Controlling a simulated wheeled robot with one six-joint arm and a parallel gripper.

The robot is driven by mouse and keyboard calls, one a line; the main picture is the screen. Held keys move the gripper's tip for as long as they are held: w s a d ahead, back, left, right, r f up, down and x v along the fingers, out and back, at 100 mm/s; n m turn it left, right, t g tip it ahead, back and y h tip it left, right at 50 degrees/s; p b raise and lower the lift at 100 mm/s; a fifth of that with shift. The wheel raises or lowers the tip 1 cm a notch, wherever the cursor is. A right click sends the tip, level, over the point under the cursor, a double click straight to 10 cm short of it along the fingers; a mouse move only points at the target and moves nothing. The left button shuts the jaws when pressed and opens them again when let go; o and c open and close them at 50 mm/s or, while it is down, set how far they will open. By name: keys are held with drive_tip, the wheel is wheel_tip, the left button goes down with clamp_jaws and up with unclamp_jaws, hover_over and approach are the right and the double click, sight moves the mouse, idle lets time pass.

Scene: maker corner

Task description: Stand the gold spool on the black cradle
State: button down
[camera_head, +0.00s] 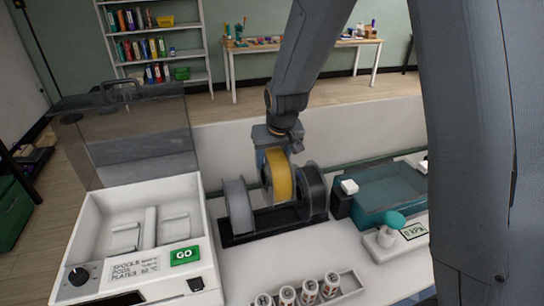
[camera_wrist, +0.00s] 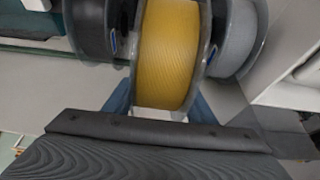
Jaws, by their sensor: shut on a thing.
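The gold spool (camera_head: 280,178) is upright between a grey spool (camera_head: 238,207) and a black spool (camera_head: 313,190). My gripper (camera_head: 274,150) is shut on it from above. In the wrist view the gold spool (camera_wrist: 168,50) sits between my blue fingers (camera_wrist: 160,108). The black cradle (camera_head: 262,232) lies on the white bench under the spools. The grey and black spools stand on its two ends. The gold spool is over the middle gap and looks higher than its neighbours. I cannot tell whether its lower rim touches the cradle.
A white machine with a GO button (camera_head: 185,254) and raised clear lid (camera_head: 140,140) stands left. A tray of small jars (camera_head: 308,290) is in front.

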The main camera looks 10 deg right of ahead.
drive_tip(key=shift+f+b, duration=2.5)
drive_tip(key=shift+f, duration=2.2)
drive_tip(key=c, duration=0.9)
unclamp_jaws()
drive_tip(key=shift+o, duration=1)
drive_tip(key=b+v, duration=0.1)
drive_tip(key=v, duration=0.6)
drive_tip(key=shift+a, duration=0.1)
drive_tip(key=shift+s+r+b, duration=0.15)
drive_tip(key=shift+r+b, duration=0.15)
drive_tip(key=shift+r, duration=0.05)
